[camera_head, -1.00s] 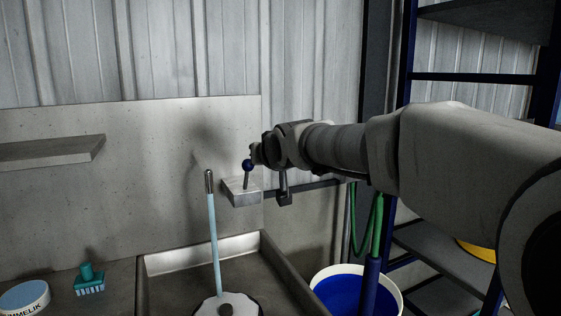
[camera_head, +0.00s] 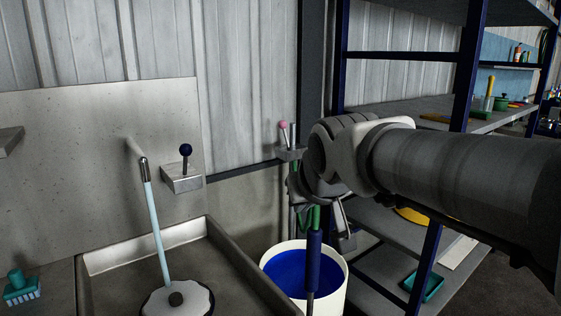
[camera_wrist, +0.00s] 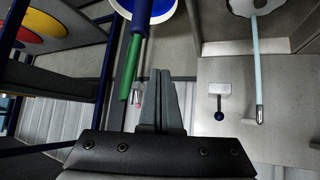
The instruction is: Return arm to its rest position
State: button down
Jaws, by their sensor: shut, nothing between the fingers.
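My arm reaches in from the right in the head view, and its wrist is in front of the blue shelf rack. My gripper (camera_wrist: 161,75) is shut and empty in the wrist view, its two fingers together. In the head view the wrist hides most of the gripper. The lever with a dark blue ball knob (camera_head: 186,150) stands upright on its small grey block (camera_head: 182,182), left of my wrist and apart from it. The knob also shows in the wrist view (camera_wrist: 219,116), right of the fingers.
A white bucket with blue inside (camera_head: 291,281) stands below my wrist, with a blue-and-green pole (camera_head: 313,262) near it. The metal sink (camera_head: 212,245) holds a long light-blue stick (camera_head: 155,225). The blue rack (camera_head: 447,145) is close at right.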

jog(key=s+d+f+m+g+h, duration=0.1)
jog(key=s+d+f+g, duration=0.1)
jog(key=s+d+f, duration=0.5)
jog(key=s+d+f+m+g+h, duration=0.1)
jog(key=s+d+f, duration=0.2)
jog(key=s, duration=0.7)
notch_tip(320, 180, up, 15)
jog(key=s+p, duration=0.1)
jog(key=p, duration=1.4)
jog(key=shift+s+d+f+m+g, duration=0.15)
jog(key=shift+s+f+m+g, duration=0.05)
jog(key=shift+m+g, duration=0.1)
